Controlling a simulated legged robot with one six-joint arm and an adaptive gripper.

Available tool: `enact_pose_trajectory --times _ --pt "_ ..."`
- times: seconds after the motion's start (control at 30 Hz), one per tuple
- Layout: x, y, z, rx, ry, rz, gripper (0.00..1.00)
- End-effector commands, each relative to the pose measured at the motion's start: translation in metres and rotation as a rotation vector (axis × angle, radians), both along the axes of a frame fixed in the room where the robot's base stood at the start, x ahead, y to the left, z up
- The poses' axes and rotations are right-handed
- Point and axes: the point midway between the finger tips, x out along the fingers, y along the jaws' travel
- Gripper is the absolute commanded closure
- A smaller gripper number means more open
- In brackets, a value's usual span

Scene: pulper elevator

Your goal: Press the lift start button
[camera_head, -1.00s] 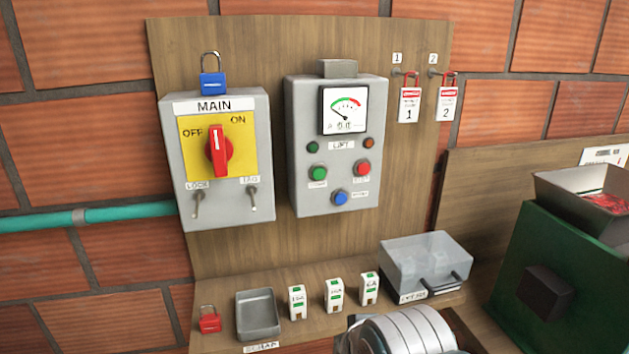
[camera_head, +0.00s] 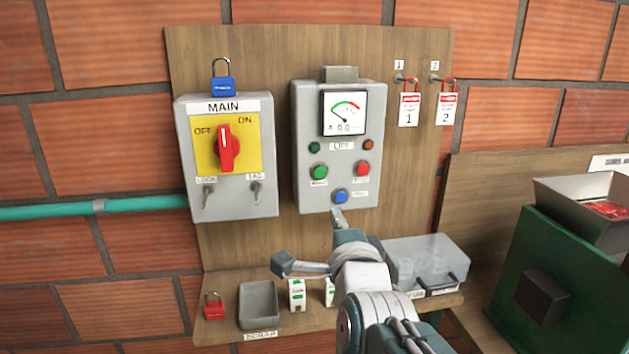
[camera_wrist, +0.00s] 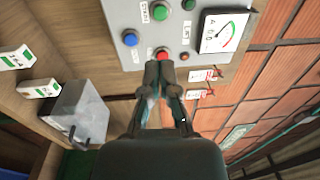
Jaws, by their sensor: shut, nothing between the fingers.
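The grey lift box (camera_head: 311,197) hangs on the wooden board. It carries a green button (camera_head: 318,172), a red button (camera_head: 362,169) and a blue button (camera_head: 340,196) lower down. The wrist view shows the green button (camera_wrist: 160,12), partly shown red button (camera_wrist: 162,53) and blue button (camera_wrist: 130,38). A START label seems to sit by the green one. My gripper (camera_head: 338,215) is shut and empty, just below the blue button in the head view. In the wrist view its closed fingertips (camera_wrist: 164,66) overlap the red button's lower edge; contact cannot be told.
The MAIN switch box (camera_head: 183,150) is to the left, its red handle upright, with a blue padlock (camera_head: 222,86) above. Two tags (camera_head: 409,110) hang at right. A clear-lidded box (camera_head: 440,255), grey tray (camera_head: 259,304) and red padlock (camera_head: 214,306) sit on the shelf below.

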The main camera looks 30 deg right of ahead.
Motion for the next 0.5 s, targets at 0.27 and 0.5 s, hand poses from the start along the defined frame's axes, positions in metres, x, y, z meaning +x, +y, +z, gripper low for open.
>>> enact_pose_trajectory --times 0.27,0.5 --pt "0.001 0.000 0.000 -0.002 0.004 0.001 1.00" --pt "0.023 -0.007 0.000 -0.003 0.008 0.001 1.00"
